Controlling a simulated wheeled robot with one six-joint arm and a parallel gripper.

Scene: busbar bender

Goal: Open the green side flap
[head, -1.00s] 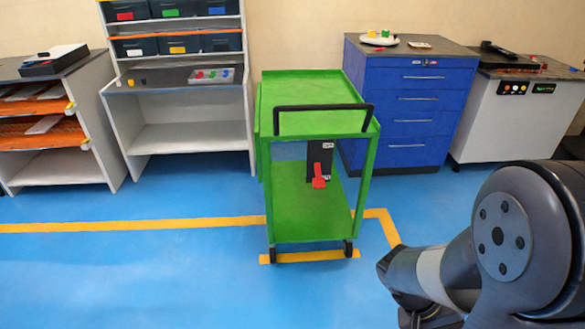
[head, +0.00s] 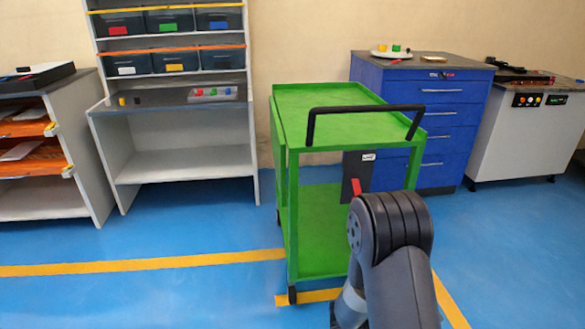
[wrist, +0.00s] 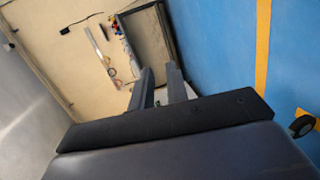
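The green cart (head: 345,119) stands ahead of me in the head view, with a black push handle (head: 366,109) at its near end. The green side flap (head: 277,130) seems to be the narrow panel hanging down along the cart's left side, seen nearly edge-on. A red lever (head: 356,187) on a dark plate (head: 349,168) shows under the cart's top, partly covered by my arm. My gripper (wrist: 161,80) shows in the wrist view with its two fingers apart and nothing between them. It cannot be made out in the head view.
A blue drawer cabinet (head: 433,118) stands close behind the cart's right side. A white shelf bench (head: 168,160) with bins is at the back left. A white machine (head: 520,135) is at far right. Blue floor (head: 190,298) is free left of the cart.

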